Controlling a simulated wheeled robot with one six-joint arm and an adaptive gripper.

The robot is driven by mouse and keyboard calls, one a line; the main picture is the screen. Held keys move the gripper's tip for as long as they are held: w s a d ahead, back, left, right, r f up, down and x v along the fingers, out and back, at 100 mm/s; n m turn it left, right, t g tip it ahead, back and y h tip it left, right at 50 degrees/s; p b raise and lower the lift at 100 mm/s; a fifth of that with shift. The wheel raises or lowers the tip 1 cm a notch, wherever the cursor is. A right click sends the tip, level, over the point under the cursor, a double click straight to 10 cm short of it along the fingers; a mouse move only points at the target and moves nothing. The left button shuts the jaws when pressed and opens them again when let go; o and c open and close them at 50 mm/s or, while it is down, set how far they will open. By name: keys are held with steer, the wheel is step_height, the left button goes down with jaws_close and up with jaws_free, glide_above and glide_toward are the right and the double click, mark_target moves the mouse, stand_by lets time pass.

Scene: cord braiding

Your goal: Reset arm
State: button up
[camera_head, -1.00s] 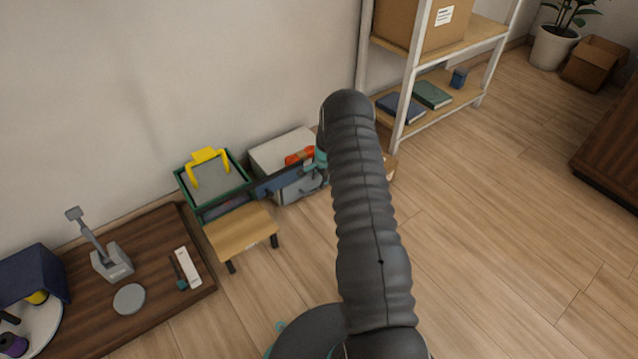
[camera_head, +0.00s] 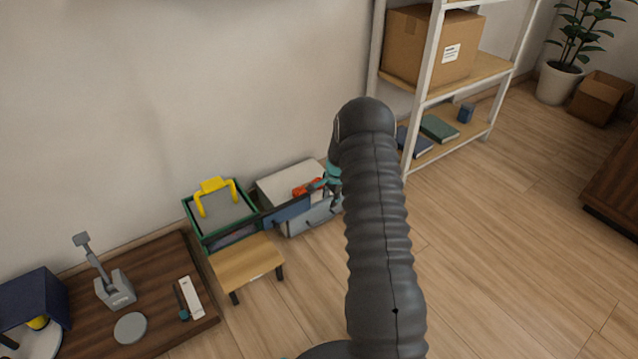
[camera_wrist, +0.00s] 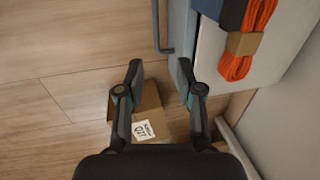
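My gripper (camera_wrist: 160,80) is open and empty in the wrist view, its two fingers spread apart. Below and between them a small cardboard box (camera_wrist: 150,100) with a white label lies on the floor. A light grey cabinet (camera_wrist: 215,60) stands right beside the right finger, with a bundle of orange cord (camera_wrist: 262,15) in a brown band on top. In the head view my arm rises in the middle and hides most of my gripper. The cabinet (camera_head: 292,180) and the orange cord (camera_head: 306,188) show just left of it.
A green-rimmed bin (camera_head: 225,220) with a yellow handle and a small wooden stool (camera_head: 247,262) stand left of the cabinet. A dark wooden platform (camera_head: 160,265) holds a grey lever device (camera_head: 115,290). A white shelf (camera_head: 425,90) stands behind to the right.

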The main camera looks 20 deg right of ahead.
steer(key=s+a+n+g, duration=0.25)
steer(key=s+n, duration=0.25)
steer(key=s, duration=0.4)
steer(key=s+a+r+n+t+p, duration=0.2)
steer(key=s+a+r, duration=0.4)
steer(key=s+r, duration=0.4)
steer(key=s+a+r+n+t+p, duration=0.2)
steer(key=s+a+r+n, duration=0.3)
steer(key=s+r, duration=0.6)
steer(key=s+a+r+n+t+p, duration=0.2)
steer(key=s+a+r, duration=0.5)
steer(key=r, duration=1.9)
steer(key=s+n+p, duration=0.1)
steer(key=s, duration=0.3)
steer(key=shift+s+a+r+n, duration=0.15)
steer(key=shift+a+r+n, duration=0.15)
